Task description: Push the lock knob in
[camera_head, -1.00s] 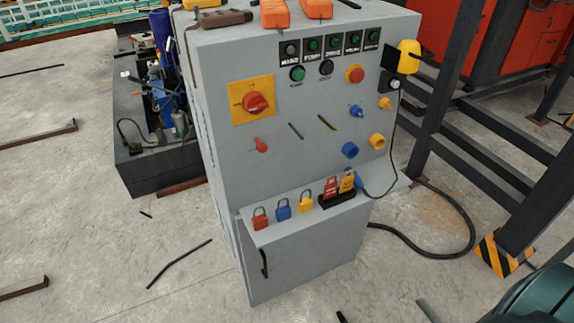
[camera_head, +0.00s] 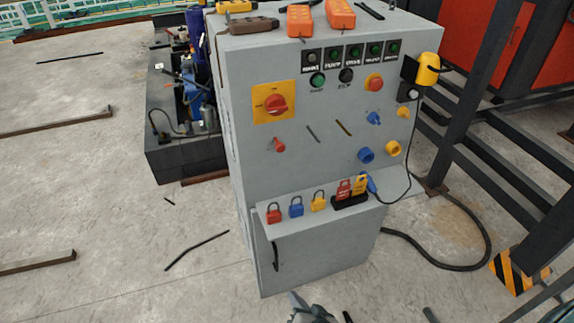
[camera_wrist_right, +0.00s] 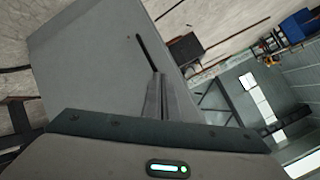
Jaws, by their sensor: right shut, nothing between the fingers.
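The grey control cabinet (camera_head: 300,170) carries several knobs on its front; I cannot tell which is the lock knob. A large red rotary switch (camera_head: 277,104) sits on a yellow plate at upper left, with a small red knob (camera_head: 279,145) below it. At the right are blue knobs (camera_head: 366,155) and yellow knobs (camera_head: 393,149). My right gripper (camera_head: 300,300) is at the bottom edge, low in front of the cabinet and apart from the knobs. In the right wrist view its fingers (camera_wrist_right: 158,92) are together and empty, before a grey surface. My left gripper is out of view.
A sloping shelf holds red (camera_head: 274,214), blue (camera_head: 296,207) and yellow (camera_head: 319,202) padlocks and tags. A black cable (camera_head: 470,215) runs along the floor at right by dark steel posts. The floor left of the cabinet is mostly open.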

